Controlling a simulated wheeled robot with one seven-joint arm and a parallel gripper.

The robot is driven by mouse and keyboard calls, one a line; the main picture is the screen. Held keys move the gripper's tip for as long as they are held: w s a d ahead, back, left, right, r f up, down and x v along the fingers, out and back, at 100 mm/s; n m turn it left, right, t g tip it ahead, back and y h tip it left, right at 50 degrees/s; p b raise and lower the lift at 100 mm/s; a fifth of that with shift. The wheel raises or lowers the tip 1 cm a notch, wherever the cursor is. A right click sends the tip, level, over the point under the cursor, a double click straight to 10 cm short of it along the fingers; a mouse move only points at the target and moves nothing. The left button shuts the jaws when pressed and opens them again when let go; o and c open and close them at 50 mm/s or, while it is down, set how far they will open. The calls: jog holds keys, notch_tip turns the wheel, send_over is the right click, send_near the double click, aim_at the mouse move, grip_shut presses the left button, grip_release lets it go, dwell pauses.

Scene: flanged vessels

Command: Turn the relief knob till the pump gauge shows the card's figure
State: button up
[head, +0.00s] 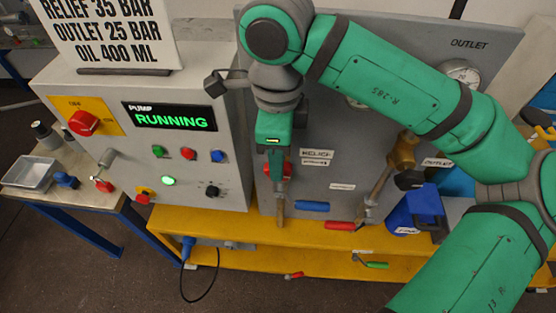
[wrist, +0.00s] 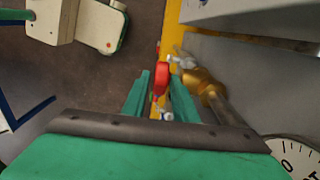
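The card (head: 110,30) stands on the control box at top left and reads RELIEF 35 BAR, OUTLET 25 BAR, OIL 400 ML. A red knob (head: 289,170) sits beside the RELIEF label (head: 317,154) on the grey panel. My gripper (head: 277,168) is in front of it, hiding its middle. In the wrist view the red knob (wrist: 161,79) lies between my two fingertips (wrist: 161,82), with narrow gaps visible, so the gripper looks open. A gauge (head: 355,102) is mostly hidden behind my arm. A cropped gauge face (wrist: 296,158) shows in the wrist view; its reading cannot be told.
The pump display (head: 170,117) reads RUNNING. An outlet gauge (head: 460,73) is at upper right. A brass valve (head: 402,152) stands right of the knob, and a blue jug (head: 413,211) sits on the yellow bench (head: 245,226).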

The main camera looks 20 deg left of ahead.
aim_at(291, 167)
jog(key=shift+d+f, duration=0.1)
jog(key=shift+f, duration=0.5)
jog(key=shift+w, duration=0.1)
grip_shut()
jog(key=y, duration=0.2)
jog(key=shift+w+d+g+y, duration=0.2)
jog(key=shift+d+g+y, duration=0.15)
jog(key=shift+g+y, duration=0.05)
jog(key=y, duration=0.3)
jog(key=shift+d+f+g, duration=0.15)
jog(key=shift+d+g, duration=0.15)
jog(key=shift+g, duration=0.1)
jog(key=y, duration=0.2)
jog(key=g+y, duration=0.1)
jog(key=y, duration=0.1)
jog(key=d+f+y, duration=0.1)
jog(key=y, duration=0.1)
jog(key=shift+w+g, duration=0.1)
jog(key=shift+g, duration=0.3)
jog(key=shift+y, duration=0.3)
